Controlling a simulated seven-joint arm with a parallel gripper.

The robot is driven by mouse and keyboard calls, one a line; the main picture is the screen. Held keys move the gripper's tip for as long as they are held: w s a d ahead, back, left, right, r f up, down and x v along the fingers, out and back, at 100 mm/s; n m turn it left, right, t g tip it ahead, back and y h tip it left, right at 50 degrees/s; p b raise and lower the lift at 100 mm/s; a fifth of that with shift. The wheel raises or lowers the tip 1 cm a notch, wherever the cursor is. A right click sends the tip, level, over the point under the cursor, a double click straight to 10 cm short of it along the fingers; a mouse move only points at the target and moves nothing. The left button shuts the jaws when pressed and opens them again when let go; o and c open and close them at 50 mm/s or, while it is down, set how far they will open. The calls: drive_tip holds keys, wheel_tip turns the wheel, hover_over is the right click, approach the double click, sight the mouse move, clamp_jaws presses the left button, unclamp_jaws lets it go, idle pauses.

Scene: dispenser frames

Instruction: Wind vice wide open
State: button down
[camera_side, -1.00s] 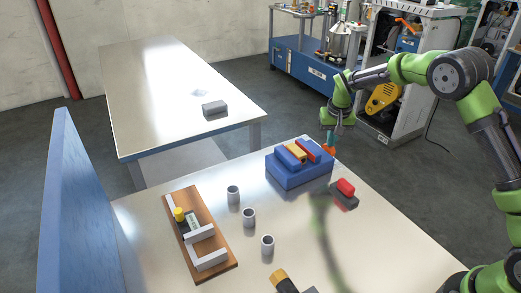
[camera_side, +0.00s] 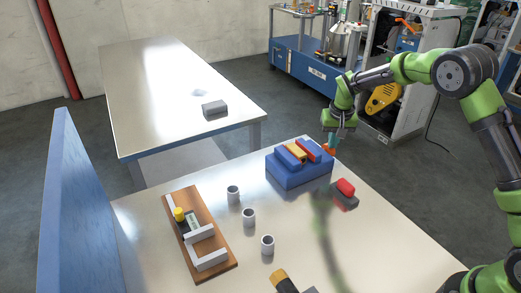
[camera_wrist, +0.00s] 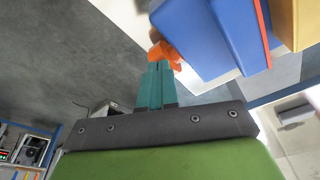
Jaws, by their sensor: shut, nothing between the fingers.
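The vice has a blue base (camera_side: 300,177) at the far edge of the near table. On it are blue jaws, a red plate (camera_side: 308,150) and a yellow block (camera_side: 296,151) between them. An orange handle (camera_side: 328,150) is at the vice's right end; it also shows in the wrist view (camera_wrist: 163,55) beside the blue body (camera_wrist: 215,35). My gripper (camera_side: 331,146) points down at the handle. Its teal fingers (camera_wrist: 158,66) are shut together with nothing between them, and their tips are at the handle. I cannot tell whether they touch it.
A red-and-dark block (camera_side: 345,192) lies right of the vice. Three grey cups (camera_side: 248,217) and a wooden board (camera_side: 220,255) with white bars stand to the left. A yellow-tipped dark object (camera_side: 281,278) is at the front. A second table (camera_side: 170,85) stands behind.

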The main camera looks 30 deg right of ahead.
drive_tip(key=shift+r, duration=0.15)
drive_tip(key=shift+r, duration=0.75)
drive_tip(key=shift+w, duration=0.1)
drive_tip(key=shift+w, duration=1.2)
drive_tip(key=shift+f, duration=0.9)
drive_tip(key=shift+s+f, duration=0.2)
drive_tip(key=shift+s, duration=0.3)
drive_tip(key=shift+s+a+r, duration=0.1)
drive_tip(key=shift+s, duration=0.45)
idle(0.5)
drive_tip(key=shift+r, duration=0.2)
idle(0.3)
drive_tip(key=shift+s, duration=0.25)
